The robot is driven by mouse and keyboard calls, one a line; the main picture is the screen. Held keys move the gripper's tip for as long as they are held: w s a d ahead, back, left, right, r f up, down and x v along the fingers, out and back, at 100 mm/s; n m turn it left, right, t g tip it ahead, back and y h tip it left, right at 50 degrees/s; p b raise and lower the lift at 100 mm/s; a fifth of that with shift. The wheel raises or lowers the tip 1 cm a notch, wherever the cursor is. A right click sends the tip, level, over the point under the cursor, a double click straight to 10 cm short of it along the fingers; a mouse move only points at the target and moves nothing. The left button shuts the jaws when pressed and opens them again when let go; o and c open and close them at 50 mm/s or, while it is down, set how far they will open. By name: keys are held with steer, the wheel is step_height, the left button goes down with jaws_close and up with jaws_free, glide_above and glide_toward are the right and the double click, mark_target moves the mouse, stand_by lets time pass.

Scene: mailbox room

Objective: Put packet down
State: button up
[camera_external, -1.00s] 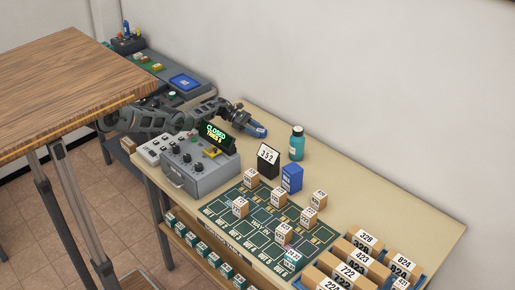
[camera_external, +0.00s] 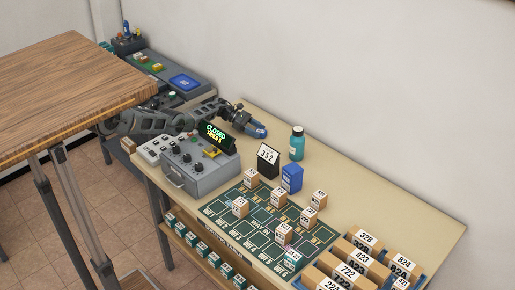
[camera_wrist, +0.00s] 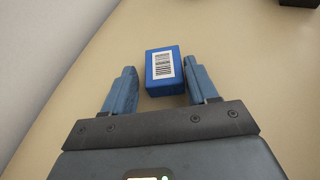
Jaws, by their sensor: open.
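The packet (camera_wrist: 158,85) is a small blue block with a white barcode label on its top. In the wrist view it lies on the tan tabletop, between the tips of my gripper (camera_wrist: 162,93). The blue fingers stand apart, with a gap showing on both sides of the packet, a narrower one on the right. In the external view my gripper (camera_external: 257,130) is low over the table's far left part, behind the grey control box. I cannot clearly separate the packet from the blue fingers there.
The control box (camera_external: 198,170) with its "CLOSED" display (camera_external: 214,135) stands in front of my arm. To the right are a black "352" sign (camera_external: 268,160), a teal bottle (camera_external: 297,143) and an upright blue box (camera_external: 291,178). A green mat (camera_external: 240,228) holds several small cartons. The wall runs close behind.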

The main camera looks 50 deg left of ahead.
steer(key=shift+s+d+f, duration=0.25)
steer(key=shift+s+f, duration=0.25)
steer(key=shift+f, duration=0.3)
steer(key=shift+r+p, duration=0.55)
steer(key=shift+p, duration=0.1)
steer(key=v, duration=0.4)
steer(key=p+v, duration=0.1)
steer(key=v, duration=0.3)
steer(key=r+v, duration=0.1)
steer(key=v, duration=0.3)
steer(key=shift+w+a, duration=0.1)
steer(key=shift+w, duration=0.25)
